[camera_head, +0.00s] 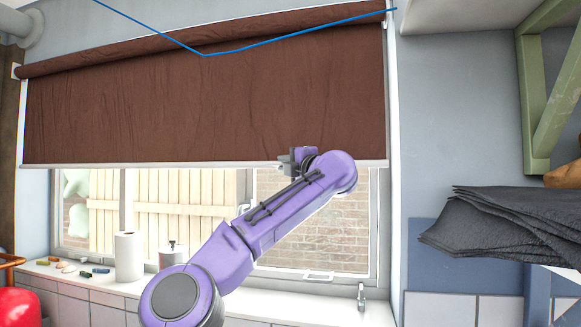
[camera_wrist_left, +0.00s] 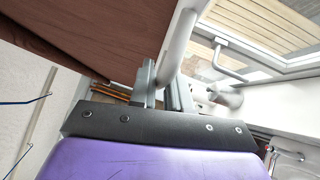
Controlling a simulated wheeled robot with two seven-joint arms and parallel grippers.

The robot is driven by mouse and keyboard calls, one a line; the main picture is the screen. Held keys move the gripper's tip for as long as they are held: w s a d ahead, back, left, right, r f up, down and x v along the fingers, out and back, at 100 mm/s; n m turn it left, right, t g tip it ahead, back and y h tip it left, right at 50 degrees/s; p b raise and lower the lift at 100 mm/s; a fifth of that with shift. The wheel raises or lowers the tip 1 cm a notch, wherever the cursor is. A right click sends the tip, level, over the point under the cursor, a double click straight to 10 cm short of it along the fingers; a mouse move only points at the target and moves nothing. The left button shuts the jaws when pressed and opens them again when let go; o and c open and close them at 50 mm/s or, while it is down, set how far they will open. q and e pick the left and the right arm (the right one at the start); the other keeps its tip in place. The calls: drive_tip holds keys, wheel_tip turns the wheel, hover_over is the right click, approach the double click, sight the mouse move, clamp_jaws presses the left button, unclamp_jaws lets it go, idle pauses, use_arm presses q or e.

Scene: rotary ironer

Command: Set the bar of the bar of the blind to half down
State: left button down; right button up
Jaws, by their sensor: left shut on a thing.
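The brown blind (camera_head: 200,105) hangs from its roller (camera_head: 150,50) over the window. Its pale bar (camera_head: 140,165) runs level along the bottom edge, roughly midway between the roller and the sill. My left gripper (camera_head: 291,161) is at the bar, right of its middle, and is shut on it. In the left wrist view the grey fingers (camera_wrist_left: 166,92) close around the bar (camera_wrist_left: 178,45), and the brown cloth (camera_wrist_left: 90,30) spreads to the left. My left arm hides part of the window. My right gripper is not in view.
Below the window, the counter (camera_head: 100,283) carries a paper roll (camera_head: 129,257), a metal canister (camera_head: 172,255) and small items. A tap (camera_head: 361,297) stands at right. Dark folded cloths (camera_head: 500,222) and a green frame (camera_head: 535,100) are at far right. A blue line crosses the top.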

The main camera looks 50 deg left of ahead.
use_arm(q)
drive_tip(key=c, duration=1.2)
unclamp_jaws()
drive_tip(key=shift+w, duration=0.1)
drive_tip(key=shift+f, duration=0.1)
drive_tip(key=d+b, duration=0.1)
drive_tip(key=d, duration=0.2)
drive_tip(key=d+f+b, duration=0.1)
drive_tip(key=d+b, duration=0.1)
drive_tip(key=d, duration=0.2)
drive_tip(key=s+d+b, duration=0.1)
drive_tip(key=d+b, duration=0.1)
drive_tip(key=d, duration=0.1)
drive_tip(key=shift+s+d+f, duration=0.1)
drive_tip(key=shift+d+f, duration=0.05)
